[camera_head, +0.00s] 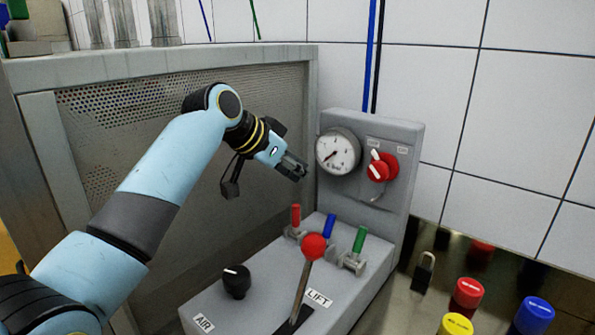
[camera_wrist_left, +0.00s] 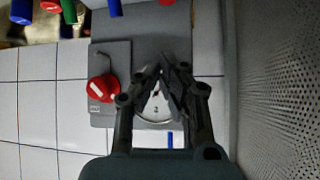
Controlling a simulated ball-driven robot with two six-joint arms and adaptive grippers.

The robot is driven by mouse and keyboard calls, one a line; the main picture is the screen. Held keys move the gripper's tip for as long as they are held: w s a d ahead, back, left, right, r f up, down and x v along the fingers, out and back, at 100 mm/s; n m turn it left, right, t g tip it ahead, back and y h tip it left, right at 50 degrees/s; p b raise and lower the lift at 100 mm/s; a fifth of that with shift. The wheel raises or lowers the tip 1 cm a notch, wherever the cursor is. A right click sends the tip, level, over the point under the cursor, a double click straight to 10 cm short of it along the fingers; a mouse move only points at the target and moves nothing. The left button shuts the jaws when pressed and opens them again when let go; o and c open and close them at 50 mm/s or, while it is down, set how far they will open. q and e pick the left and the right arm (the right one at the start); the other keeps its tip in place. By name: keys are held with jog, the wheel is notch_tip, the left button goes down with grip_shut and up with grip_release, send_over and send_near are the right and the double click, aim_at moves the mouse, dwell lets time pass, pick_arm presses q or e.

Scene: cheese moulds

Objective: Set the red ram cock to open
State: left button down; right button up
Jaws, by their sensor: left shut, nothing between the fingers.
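The red ram cock (camera_head: 295,215) is the leftmost of three small cocks on the grey console, and its red handle points up from its metal body. A bit of red at the top edge of the left wrist view (camera_wrist_left: 167,2) appears to be its handle. My left gripper (camera_head: 300,171) is shut and empty, above the red cock and apart from it, just left of the gauge panel. In the left wrist view the closed fingertips (camera_wrist_left: 164,68) overlap the gauge. My right gripper is not in view.
Beside the red cock stand a blue cock (camera_head: 329,227) and a green cock (camera_head: 359,240). A red-balled lift lever (camera_head: 314,247) rises in front. The upright panel carries a gauge (camera_head: 338,151) and a red rotary switch (camera_head: 381,167). A black knob (camera_head: 236,281) is at front left.

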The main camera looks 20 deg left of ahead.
aim_at(296, 219)
pick_arm(q)
notch_tip(296, 219, down, 6)
jog(key=w+d+p, duration=0.1)
jog(key=w+p, duration=0.1)
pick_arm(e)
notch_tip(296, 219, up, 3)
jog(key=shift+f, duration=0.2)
pick_arm(q)
jog(key=shift+s, duration=0.1)
